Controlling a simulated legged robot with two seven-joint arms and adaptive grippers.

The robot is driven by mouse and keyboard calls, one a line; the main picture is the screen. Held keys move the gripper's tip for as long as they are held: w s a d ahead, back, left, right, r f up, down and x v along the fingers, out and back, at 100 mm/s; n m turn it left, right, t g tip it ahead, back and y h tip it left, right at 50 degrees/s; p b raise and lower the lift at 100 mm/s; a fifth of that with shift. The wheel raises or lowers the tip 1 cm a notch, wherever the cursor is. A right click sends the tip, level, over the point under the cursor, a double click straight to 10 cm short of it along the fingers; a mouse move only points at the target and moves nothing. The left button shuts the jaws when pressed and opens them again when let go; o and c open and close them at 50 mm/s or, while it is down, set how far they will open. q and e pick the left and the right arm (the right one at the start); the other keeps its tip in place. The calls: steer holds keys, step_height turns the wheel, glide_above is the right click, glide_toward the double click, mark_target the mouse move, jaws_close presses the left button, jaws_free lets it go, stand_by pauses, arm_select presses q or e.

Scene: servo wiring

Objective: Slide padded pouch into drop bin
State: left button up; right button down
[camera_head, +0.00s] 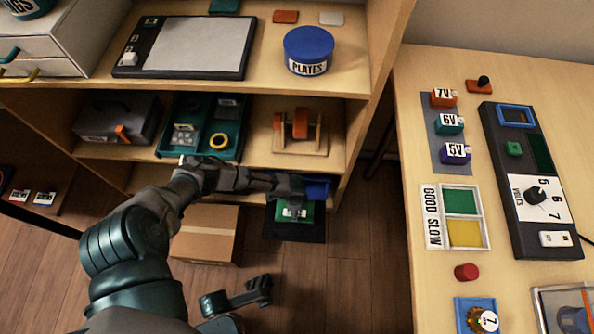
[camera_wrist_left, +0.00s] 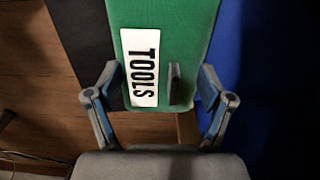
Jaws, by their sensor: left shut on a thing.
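A green padded pouch (camera_head: 292,213) with a white label shows below the lower shelf in the head view. In the left wrist view the pouch (camera_wrist_left: 203,25) fills the top middle, with the label "TOOLS" and a dark tab. My left gripper (camera_head: 292,194) is shut on the pouch, with a finger on each side in the wrist view (camera_wrist_left: 162,88). The gripper's arm hides part of the pouch's upper end. A blue surface (camera_wrist_left: 265,80) lies right beside the pouch; it also shows in the head view (camera_head: 318,188). I cannot tell whether it is the drop bin.
A dark flat square (camera_head: 312,230) lies beneath the pouch on the wooden floor. A cardboard box (camera_head: 208,236) stands left of it. Shelves with a teal tray (camera_head: 170,148) and a wooden stand (camera_head: 315,145) rise behind.

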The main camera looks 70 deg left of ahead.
arm_select(q)
steer(key=o, duration=1.2)
steer(key=shift+r, duration=0.1)
steer(key=shift+c, duration=0.2)
steer(key=shift+r, duration=0.5)
step_height(320, 180, up, 11)
steer(key=shift+f, duration=0.1)
